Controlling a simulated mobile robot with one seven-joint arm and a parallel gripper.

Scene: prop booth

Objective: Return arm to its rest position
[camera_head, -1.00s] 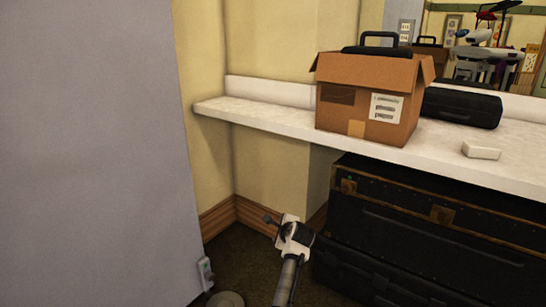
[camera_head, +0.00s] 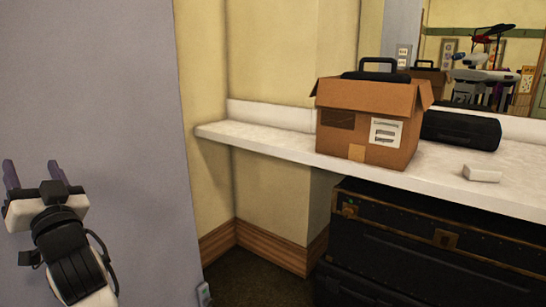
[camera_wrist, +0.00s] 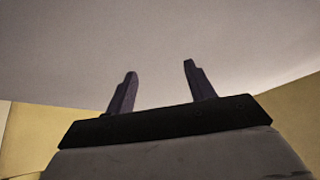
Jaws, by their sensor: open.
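My gripper (camera_head: 32,176) is at the left of the head view, raised in front of the grey panel. Its two dark fingers point up and stand apart, with nothing between them. In the wrist view the gripper (camera_wrist: 157,85) also shows spread, empty fingers against a plain pale surface. The part of my arm behind the wrist runs out of the head view at the bottom left.
A grey panel (camera_head: 120,110) fills the left. A white counter (camera_head: 255,140) holds an open cardboard box (camera_head: 340,140) with a black-handled item in it, a black case (camera_head: 460,130) and a small white block (camera_head: 482,173). Dark trunks (camera_head: 400,235) stand below. A mirror is behind.

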